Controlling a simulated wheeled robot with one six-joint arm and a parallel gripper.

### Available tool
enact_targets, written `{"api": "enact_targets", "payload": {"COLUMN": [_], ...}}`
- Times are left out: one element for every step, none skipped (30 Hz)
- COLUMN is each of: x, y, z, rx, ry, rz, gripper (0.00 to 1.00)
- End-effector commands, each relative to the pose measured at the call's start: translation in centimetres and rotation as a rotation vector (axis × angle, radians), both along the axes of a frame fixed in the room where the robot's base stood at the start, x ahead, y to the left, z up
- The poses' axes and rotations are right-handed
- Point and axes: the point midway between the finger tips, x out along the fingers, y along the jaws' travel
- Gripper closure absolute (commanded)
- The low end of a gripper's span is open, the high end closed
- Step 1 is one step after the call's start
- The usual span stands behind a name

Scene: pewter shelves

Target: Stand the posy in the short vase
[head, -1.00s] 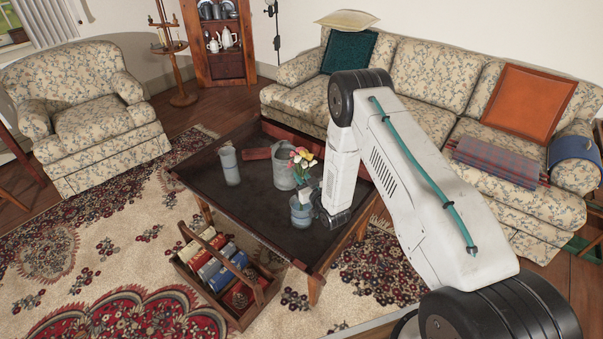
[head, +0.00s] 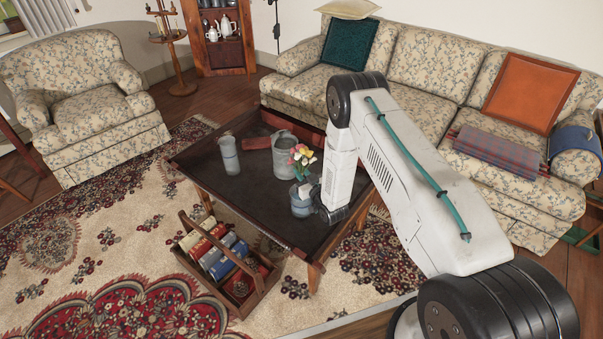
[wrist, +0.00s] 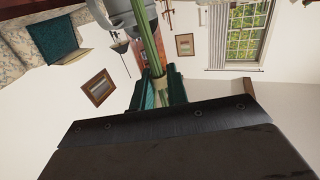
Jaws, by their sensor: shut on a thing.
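The vase stands upright on the dark tray-topped table. My gripper (wrist: 158,88) is shut on the posy's green stems (wrist: 148,40) in the wrist view, between teal fingers.
A grey metal can (head: 284,154) stands behind the posy. A tall grey vase (head: 229,155) and a reddish box (head: 257,143) are further left on the table (head: 250,195). A basket of books (head: 226,262) is on the rug in front. The sofa (head: 420,75) lies behind.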

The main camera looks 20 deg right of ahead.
Motion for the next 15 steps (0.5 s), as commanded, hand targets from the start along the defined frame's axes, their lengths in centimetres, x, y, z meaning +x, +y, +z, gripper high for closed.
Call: {"api": "enact_targets", "payload": {"x": [0.01, 0.01, 0.00, 0.00, 0.00, 0.00, 0.00, 0.00, 0.00, 0.00, 0.00, 0.00, 0.00, 0.00, 0.00], "y": [0.00, 0.00, 0.00, 0.00, 0.00, 0.00, 0.00, 0.00, 0.00, 0.00, 0.00, 0.00, 0.00, 0.00, 0.00], "z": [0.02, 0.02, 0.02, 0.02, 0.02, 0.02, 0.02, 0.02, 0.02, 0.02, 0.02, 0.02, 0.02, 0.02, 0.02], "rx": [0.000, 0.000, 0.000, 0.000, 0.000, 0.000, 0.000, 0.000, 0.000, 0.000, 0.000, 0.000, 0.000, 0.000, 0.000], "ry": [0.000, 0.000, 0.000, 0.000, 0.000, 0.000, 0.000, 0.000, 0.000, 0.000, 0.000, 0.000, 0.000, 0.000, 0.000], "rz": [0.000, 0.000, 0.000, 0.000, 0.000, 0.000, 0.000, 0.000, 0.000, 0.000, 0.000, 0.000, 0.000, 0.000, 0.000], "gripper": [1.00, 1.00, 1.00, 1.00, 1.00, 1.00, 1.00, 0.82, 0.70, 0.62, 0.59, 0.59, 0.59, 0.59, 0.59]}}
